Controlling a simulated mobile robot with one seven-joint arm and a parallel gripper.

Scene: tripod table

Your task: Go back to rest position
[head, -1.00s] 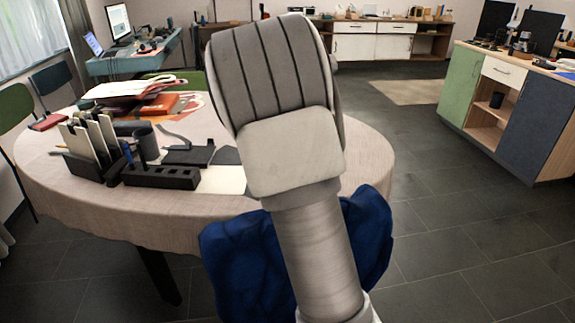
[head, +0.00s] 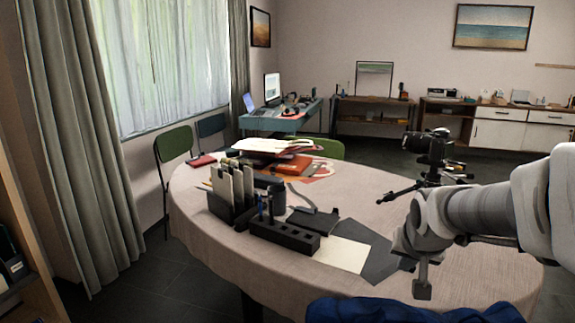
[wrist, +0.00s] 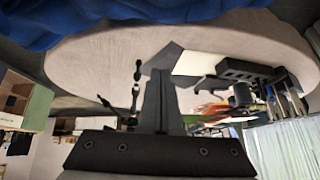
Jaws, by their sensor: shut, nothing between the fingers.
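My gripper (head: 422,289) is over the right part of the round table (head: 215,205), at the end of my arm, which reaches in from the right. Its fingers hang downward and are shut and empty. In the wrist view my gripper (wrist: 162,82) shows its two fingers together, with the scene upside down behind them. A black tripod with a camera (head: 433,147) stands on the table just behind my gripper; my arm hides part of it.
A black organizer (head: 285,235), file holder (head: 232,192), papers (head: 345,254) and a stack of books (head: 275,145) lie on the table. A blue cloth-like thing (head: 400,311) is at the bottom edge. Chairs (head: 173,145) and a curtain (head: 65,130) stand left.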

